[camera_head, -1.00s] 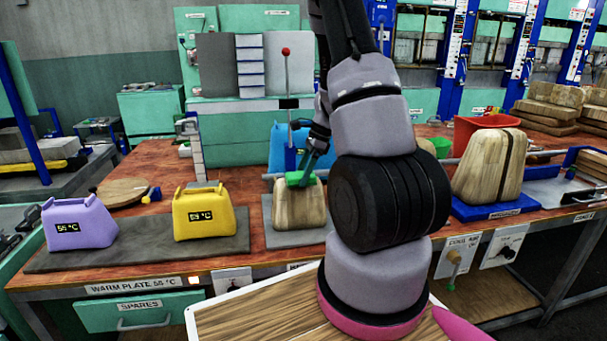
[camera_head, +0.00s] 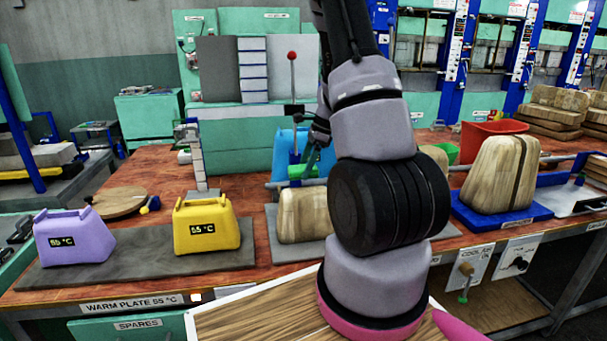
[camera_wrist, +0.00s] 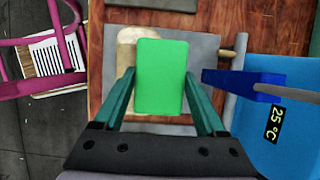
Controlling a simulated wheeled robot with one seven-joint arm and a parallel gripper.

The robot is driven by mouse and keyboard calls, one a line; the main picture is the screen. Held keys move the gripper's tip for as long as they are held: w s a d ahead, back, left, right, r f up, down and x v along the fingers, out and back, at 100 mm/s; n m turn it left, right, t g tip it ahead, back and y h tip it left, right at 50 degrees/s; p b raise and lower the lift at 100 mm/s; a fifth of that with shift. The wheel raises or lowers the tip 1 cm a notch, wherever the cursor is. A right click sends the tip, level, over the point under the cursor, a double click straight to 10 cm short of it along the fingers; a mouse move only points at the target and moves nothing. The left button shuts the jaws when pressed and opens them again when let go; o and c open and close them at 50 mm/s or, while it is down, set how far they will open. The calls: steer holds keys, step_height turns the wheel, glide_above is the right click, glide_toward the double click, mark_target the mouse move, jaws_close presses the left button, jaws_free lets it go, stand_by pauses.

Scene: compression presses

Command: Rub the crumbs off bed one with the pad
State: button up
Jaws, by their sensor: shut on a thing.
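My gripper (camera_wrist: 160,88) is shut on a flat green pad (camera_wrist: 161,76), with one teal finger at each side of it. In the head view the pad (camera_head: 303,172) shows just above and behind a pale wooden block (camera_head: 302,222) on a grey plate (camera_head: 274,258). In the wrist view the pad covers part of that block (camera_wrist: 127,50). My arm hides part of the plate in the head view. I cannot tell which surface is bed one, and I cannot make out any crumbs. Whether the pad touches anything is unclear.
A blue block (camera_wrist: 285,95) reading 25 °C stands close beside the gripper. A yellow block (camera_head: 207,230) and a purple block (camera_head: 75,238) sit on the warm plate (camera_head: 150,265) at left. A strapped wooden block (camera_head: 498,175) stands on a blue base at right.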

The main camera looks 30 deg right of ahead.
steer(key=shift+r, duration=2.7)
steer(key=shift+s, duration=0.1)
